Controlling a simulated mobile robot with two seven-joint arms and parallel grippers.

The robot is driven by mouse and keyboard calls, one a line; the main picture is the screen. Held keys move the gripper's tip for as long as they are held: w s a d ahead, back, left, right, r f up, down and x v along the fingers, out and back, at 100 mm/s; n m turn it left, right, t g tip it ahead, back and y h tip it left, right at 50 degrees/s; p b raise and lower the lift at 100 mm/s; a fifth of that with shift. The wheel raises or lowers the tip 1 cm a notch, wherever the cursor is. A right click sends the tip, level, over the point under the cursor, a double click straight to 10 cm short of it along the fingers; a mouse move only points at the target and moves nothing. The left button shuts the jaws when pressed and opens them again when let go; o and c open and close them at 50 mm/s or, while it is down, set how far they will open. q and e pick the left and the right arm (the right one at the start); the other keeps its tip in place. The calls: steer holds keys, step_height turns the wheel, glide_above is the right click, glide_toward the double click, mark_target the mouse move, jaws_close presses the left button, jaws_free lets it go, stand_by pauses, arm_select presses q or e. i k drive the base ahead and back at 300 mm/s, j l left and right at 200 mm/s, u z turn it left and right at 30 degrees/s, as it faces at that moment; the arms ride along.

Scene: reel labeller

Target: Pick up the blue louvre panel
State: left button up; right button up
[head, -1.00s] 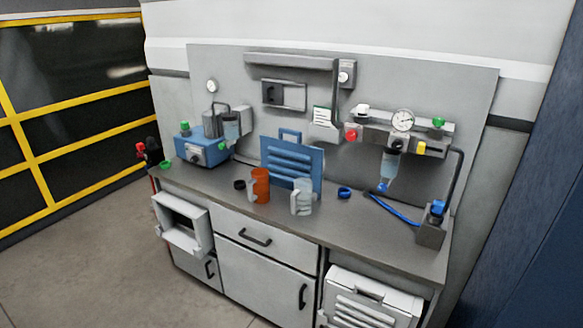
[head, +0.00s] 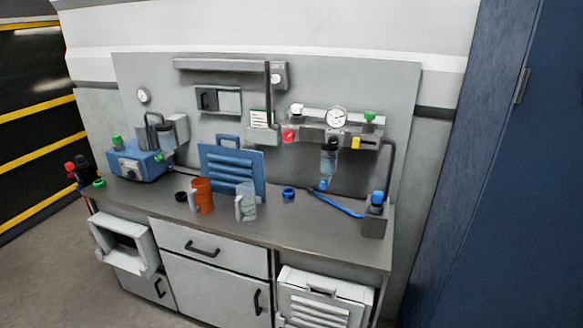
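The blue louvre panel (head: 232,166) stands upright on the grey worktop, leaning near the back board, with a handle loop on its top edge and horizontal slats. The orange mug and the clear jug stand in front of its lower part and hide some of it. Neither of my grippers shows in the head view.
On the worktop (head: 300,237) stand an orange mug (head: 203,196), a clear jug (head: 248,203), a blue cap (head: 288,193) and a blue pump box (head: 135,162). A white louvred panel (head: 322,302) is below at right. Open floor (head: 50,250) lies at left.

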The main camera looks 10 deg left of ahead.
mark_target(226, 168)
steer(key=i+j+z, duration=0.15)
steer(key=j+z, duration=1.15)
steer(key=j, duration=1.5)
steer(key=k+j+z, duration=0.1)
steer(key=j, duration=0.65)
steer(key=k+j, duration=0.1)
steer(key=j, duration=0.6)
steer(key=z, duration=0.05)
